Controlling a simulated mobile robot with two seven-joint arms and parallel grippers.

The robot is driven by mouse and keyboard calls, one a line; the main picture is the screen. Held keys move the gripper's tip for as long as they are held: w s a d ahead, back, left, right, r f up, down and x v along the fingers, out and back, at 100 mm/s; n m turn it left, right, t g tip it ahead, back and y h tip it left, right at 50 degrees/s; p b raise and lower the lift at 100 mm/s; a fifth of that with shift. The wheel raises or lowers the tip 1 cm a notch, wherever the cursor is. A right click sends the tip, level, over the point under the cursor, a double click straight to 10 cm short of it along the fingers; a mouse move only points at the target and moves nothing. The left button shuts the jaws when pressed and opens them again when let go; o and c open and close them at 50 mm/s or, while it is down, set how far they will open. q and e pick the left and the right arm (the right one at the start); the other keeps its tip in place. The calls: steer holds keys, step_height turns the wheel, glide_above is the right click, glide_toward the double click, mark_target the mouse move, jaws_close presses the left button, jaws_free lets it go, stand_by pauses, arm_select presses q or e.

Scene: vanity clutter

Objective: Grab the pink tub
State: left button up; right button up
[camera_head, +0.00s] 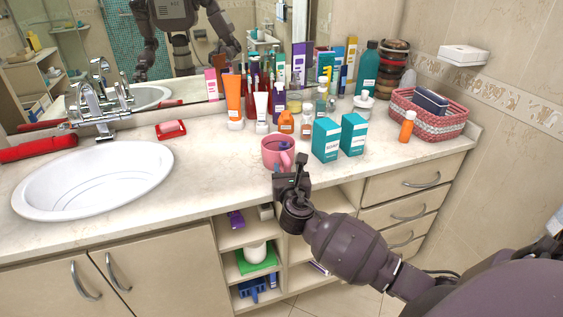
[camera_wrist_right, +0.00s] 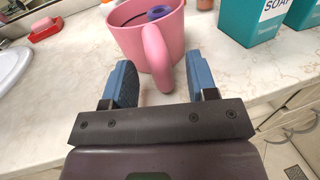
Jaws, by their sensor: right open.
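The pink tub (camera_head: 270,151) is a mug-like cup with a handle, upright near the counter's front edge. In the right wrist view the tub (camera_wrist_right: 128,38) stands just beyond my fingers, its handle (camera_wrist_right: 157,55) towards me. A purple-blue item (camera_wrist_right: 159,13) shows inside it. My right gripper (camera_head: 291,174) is at the front edge of the counter, directly in front of the tub. In the wrist view its blue fingers (camera_wrist_right: 160,84) are apart and empty, and the handle lines up with the gap between them. My left gripper is not in view.
Two teal soap boxes (camera_head: 326,140) stand close to the tub's right. Several bottles and tubes, including an orange tube (camera_head: 234,101), crowd behind it. A woven basket (camera_head: 429,119) is at the right. A white sink (camera_head: 92,178) and red soap dish (camera_head: 171,129) are left. Counter left of the tub is clear.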

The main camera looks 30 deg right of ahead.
jaws_close()
stand_by(0.3)
